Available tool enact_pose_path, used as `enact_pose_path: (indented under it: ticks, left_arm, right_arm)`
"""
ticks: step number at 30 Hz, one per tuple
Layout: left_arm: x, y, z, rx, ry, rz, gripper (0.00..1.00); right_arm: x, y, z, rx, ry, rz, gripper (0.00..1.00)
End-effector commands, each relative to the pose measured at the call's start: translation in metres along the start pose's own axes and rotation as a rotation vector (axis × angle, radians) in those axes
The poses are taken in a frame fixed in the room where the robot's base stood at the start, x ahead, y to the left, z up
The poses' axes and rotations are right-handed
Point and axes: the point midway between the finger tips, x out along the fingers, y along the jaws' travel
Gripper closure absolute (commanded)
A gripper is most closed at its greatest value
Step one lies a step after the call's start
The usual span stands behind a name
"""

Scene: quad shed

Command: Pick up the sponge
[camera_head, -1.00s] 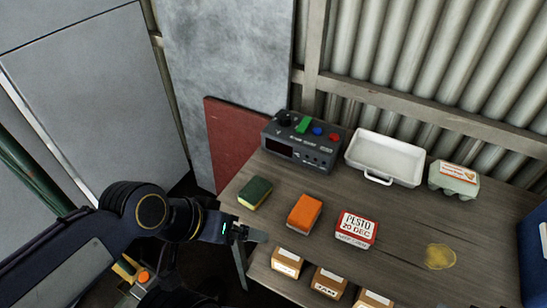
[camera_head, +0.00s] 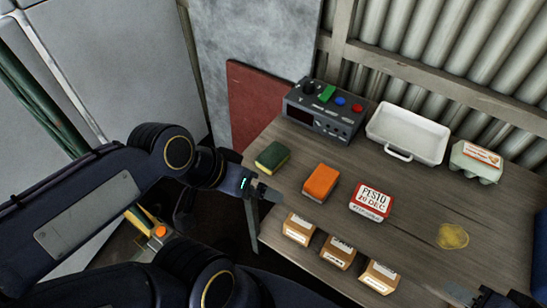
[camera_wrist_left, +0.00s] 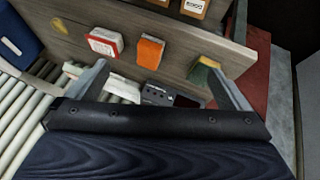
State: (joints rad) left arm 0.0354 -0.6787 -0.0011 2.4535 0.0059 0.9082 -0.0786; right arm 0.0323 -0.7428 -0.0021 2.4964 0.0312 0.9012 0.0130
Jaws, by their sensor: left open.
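The sponge (camera_head: 272,157), green on top with a yellow layer, lies near the left end of the wooden table. It also shows in the left wrist view (camera_wrist_left: 205,70), close to the right-hand finger. My left gripper (camera_head: 264,191) is at the table's left edge, just in front of the sponge. In the left wrist view my left gripper (camera_wrist_left: 155,65) has its fingers wide apart with nothing held between them. My right gripper (camera_head: 490,299) shows only as a dark part at the bottom right edge; its fingers are not clear.
A control box (camera_head: 322,112), white tray (camera_head: 408,134) and egg carton (camera_head: 476,162) stand behind. Several small cardboard boxes (camera_head: 338,253) line the front. A yellow patch (camera_head: 452,236) lies right.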

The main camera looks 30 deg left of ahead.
Motion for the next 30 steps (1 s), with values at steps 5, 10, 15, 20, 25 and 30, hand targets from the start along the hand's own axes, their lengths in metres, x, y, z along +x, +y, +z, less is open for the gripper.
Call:
enact_pose_path:
  ticks: [5, 10, 15, 20, 25, 30]
  left_arm:
    - [0.014, -0.023, -0.046, 0.409, -0.143, -0.051, 0.0]
    - [0.052, -0.053, -0.098, 0.918, -0.327, -0.04, 0.0]
    - [0.105, -0.079, -0.135, 1.366, -0.495, 0.043, 0.0]
    - [0.142, -0.095, -0.15, 1.63, -0.591, 0.127, 0.0]
    - [0.159, -0.102, -0.153, 1.727, -0.623, 0.163, 0.0]
    - [0.175, -0.108, -0.144, 1.73, -0.625, 0.165, 0.0]
  right_arm:
    - [0.002, 0.001, 0.001, 0.0, 0.0, 0.0, 0.64]
    - [0.003, 0.001, 0.002, 0.0, 0.0, 0.0, 0.64]
    - [0.004, 0.002, 0.002, 0.0, 0.0, 0.0, 0.64]
    - [0.004, 0.002, 0.002, 0.0, 0.0, 0.0, 0.64]
    - [0.005, 0.002, 0.002, 0.0, 0.0, 0.0, 0.64]
    - [0.005, 0.002, 0.003, 0.0, 0.0, 0.0, 0.64]
